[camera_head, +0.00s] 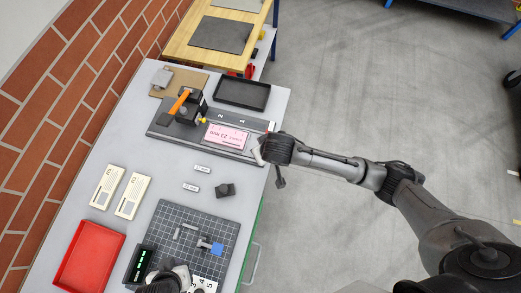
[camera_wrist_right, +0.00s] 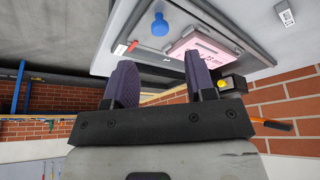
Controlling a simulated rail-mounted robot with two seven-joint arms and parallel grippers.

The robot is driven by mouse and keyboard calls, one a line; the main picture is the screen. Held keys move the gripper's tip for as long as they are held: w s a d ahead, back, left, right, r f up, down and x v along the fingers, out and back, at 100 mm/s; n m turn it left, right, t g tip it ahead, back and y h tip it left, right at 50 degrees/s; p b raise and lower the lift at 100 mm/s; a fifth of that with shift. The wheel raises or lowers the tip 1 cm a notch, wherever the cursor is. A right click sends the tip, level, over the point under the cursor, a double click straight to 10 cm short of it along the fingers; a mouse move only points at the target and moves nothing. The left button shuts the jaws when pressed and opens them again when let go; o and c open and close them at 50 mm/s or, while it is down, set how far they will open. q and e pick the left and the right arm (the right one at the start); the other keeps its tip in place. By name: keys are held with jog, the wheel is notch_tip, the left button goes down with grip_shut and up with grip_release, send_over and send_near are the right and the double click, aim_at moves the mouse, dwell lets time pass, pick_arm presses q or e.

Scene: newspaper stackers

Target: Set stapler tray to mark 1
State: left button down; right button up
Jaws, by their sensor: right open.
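The stapler (camera_head: 184,104), black with an orange handle, stands on a long dark grey base (camera_head: 172,130) on the table. A pink card (camera_head: 226,136) with a printed scale lies on the base to its right, near marks 2 (camera_head: 220,116) and 1 (camera_head: 242,121). In the right wrist view the pink card (camera_wrist_right: 205,50) and a blue knob (camera_wrist_right: 160,24) show beyond the fingers. My right gripper (camera_head: 262,152) is at the base's right end; its open fingers (camera_wrist_right: 160,64) hold nothing. My left gripper (camera_head: 168,278) is partly in view at the bottom, its fingers unclear.
A black tray (camera_head: 242,107) lies behind the base. In front are two cream cards (camera_head: 120,193), small white labels, a dark block (camera_head: 225,190), a grid mat (camera_head: 200,222), a red tray (camera_head: 88,257) and a green-digit display (camera_head: 139,264). A brick wall borders the left side.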

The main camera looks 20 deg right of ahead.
jog(key=x, duration=0.7)
jog(key=shift+f+b, duration=0.1)
jog(key=shift+b, duration=0.2)
grip_shut()
jog(key=shift+w, duration=0.1)
